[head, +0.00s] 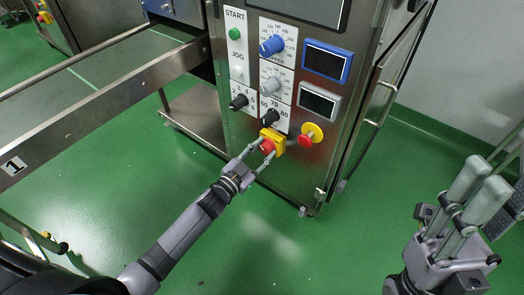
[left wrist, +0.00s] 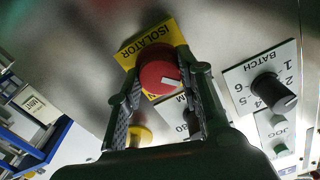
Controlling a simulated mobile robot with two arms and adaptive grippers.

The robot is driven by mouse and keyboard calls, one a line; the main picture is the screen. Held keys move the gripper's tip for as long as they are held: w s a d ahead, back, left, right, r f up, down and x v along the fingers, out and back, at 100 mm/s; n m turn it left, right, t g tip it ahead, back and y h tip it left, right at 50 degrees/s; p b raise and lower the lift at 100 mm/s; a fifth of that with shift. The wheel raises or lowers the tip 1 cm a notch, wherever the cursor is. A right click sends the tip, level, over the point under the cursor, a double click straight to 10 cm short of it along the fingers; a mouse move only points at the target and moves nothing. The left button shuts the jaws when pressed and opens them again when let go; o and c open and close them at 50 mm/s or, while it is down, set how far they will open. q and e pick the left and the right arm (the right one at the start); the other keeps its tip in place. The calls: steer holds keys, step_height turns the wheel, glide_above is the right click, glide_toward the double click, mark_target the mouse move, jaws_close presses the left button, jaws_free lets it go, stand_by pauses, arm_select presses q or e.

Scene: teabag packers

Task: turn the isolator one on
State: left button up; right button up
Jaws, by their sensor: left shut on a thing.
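The isolator is a red round knob (head: 267,147) on a yellow plate (head: 277,137), low on the front of the steel machine. In the left wrist view the red knob (left wrist: 159,76) carries a white mark, and the yellow plate (left wrist: 150,42) reads ISOLATOR. My left gripper (head: 263,153) is shut on the knob, with one finger on each side of it. In the left wrist view the fingers (left wrist: 165,95) flank the knob and hide part of the plate. My right gripper (head: 478,190) is away at the lower right, holding nothing visible; its finger gap is unclear.
A red button on a yellow disc (head: 311,133) is close to the right of the isolator. Black knobs (head: 269,117), a blue knob (head: 272,45) and a green START button (head: 234,34) are above. A conveyor marked 1 (head: 110,100) extends left. The green floor in front is clear.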

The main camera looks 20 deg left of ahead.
arm_select(q)
steer(key=m+p, duration=0.1)
steer(key=m, duration=0.2)
steer(key=shift+m, duration=0.4)
steer(key=m, duration=0.4)
steer(key=shift+m, duration=0.3)
steer(key=m, duration=0.4)
steer(key=shift+f+m, duration=0.15)
steer(key=shift+m, duration=0.15)
steer(key=shift+m+b, duration=0.75)
steer(key=shift+m, duration=1.45)
steer(key=o, duration=1.2)
steer(key=shift+c, duration=0.2)
steer(key=v, duration=1.2)
